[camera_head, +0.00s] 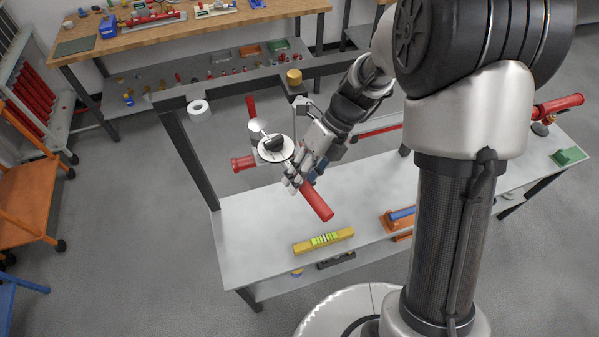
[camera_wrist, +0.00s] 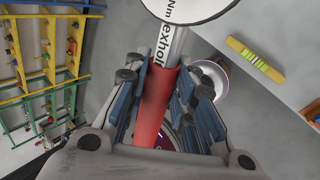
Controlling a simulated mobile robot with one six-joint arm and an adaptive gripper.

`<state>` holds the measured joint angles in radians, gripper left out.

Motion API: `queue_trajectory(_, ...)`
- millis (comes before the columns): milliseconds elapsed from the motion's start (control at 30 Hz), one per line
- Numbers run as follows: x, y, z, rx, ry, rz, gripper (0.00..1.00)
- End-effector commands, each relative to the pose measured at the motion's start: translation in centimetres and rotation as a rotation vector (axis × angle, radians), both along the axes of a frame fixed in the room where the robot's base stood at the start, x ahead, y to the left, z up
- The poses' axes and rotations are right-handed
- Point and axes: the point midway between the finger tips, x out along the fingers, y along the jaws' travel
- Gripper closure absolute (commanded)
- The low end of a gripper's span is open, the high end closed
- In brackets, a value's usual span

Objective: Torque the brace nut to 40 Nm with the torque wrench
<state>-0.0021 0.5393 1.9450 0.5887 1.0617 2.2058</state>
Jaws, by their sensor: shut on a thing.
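The torque wrench's red handle (camera_head: 317,203) sticks out past my gripper (camera_head: 297,180), above the near bench. Its round pale dial (camera_head: 278,150) is at the other side of the gripper, in front of red pipework (camera_head: 242,163). In the wrist view my gripper (camera_wrist: 165,95) is shut around the red handle (camera_wrist: 155,105), and a silver shaft (camera_wrist: 167,45) with partly legible lettering runs up to the dial (camera_wrist: 195,7), cut off by the frame's top. I cannot make out the brace nut; the wrench head's contact with it is hidden.
On the grey bench (camera_head: 245,255) lie a yellow level (camera_head: 324,241) and an orange tool with a blue part (camera_head: 400,215). A white roll (camera_head: 199,108) is behind. An orange cart (camera_head: 30,200) stands at left. A wooden bench (camera_head: 200,30) is at the back.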

Motion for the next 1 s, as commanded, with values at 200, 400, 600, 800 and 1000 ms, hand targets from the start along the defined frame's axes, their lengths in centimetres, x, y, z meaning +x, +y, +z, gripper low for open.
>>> queue_trajectory(200, 0.0, 0.0, -2.0, 0.001, 0.000, 0.002, 1.00)
queue_trajectory(400, 0.0, 0.1, -3.5, 0.002, -0.002, 0.001, 1.00)
queue_trajectory(600, 0.0, 0.1, -4.4, 0.002, -0.001, 0.001, 1.00)
queue_trajectory(800, 0.1, 0.0, -4.6, 0.003, -0.002, 0.001, 1.00)
queue_trajectory(1000, 0.1, 0.0, -4.6, 0.003, -0.002, 0.001, 1.00)
